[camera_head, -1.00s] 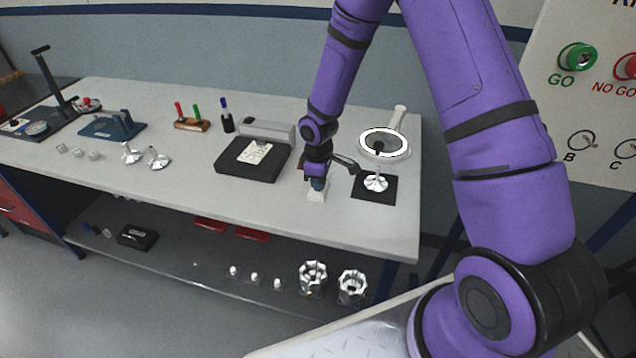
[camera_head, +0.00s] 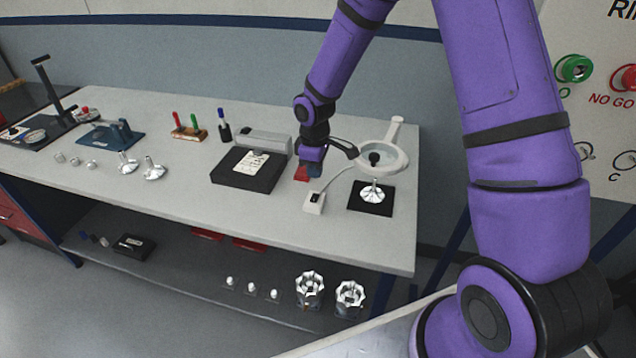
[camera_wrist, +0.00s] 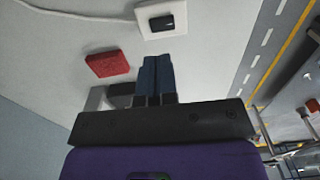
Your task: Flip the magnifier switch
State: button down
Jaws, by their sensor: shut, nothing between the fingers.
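The magnifier (camera_head: 401,162) stands at the right end of the bench, and its ring looks dull and unlit. A cable runs from its side to a small white switch box (camera_head: 314,203) with a black rocker. The switch box also shows at the top of the wrist view, with its rocker (camera_wrist: 162,22) uncovered. My gripper (camera_head: 313,172) is above the bench, just behind the switch box and apart from it. In the wrist view its blue fingers (camera_wrist: 158,68) are together and empty, pointing towards the box.
A red block (camera_head: 301,174) lies beside my gripper and also shows in the wrist view (camera_wrist: 107,64). A silver part (camera_head: 372,193) stands on a black pad right of the switch box. A black device (camera_head: 248,175) sits to the left. The bench front is clear.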

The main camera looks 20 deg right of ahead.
notch_tip(320, 180, up, 7)
send_over(314, 200)
jog(key=w+d, duration=0.1)
jog(key=shift+w+f, duration=0.2)
jog(key=shift+s+a, duration=0.5)
jog(key=shift+s, duration=0.15)
notch_tip(314, 200, down, 14)
jog(key=shift+f, duration=0.1)
dwell(0.6)
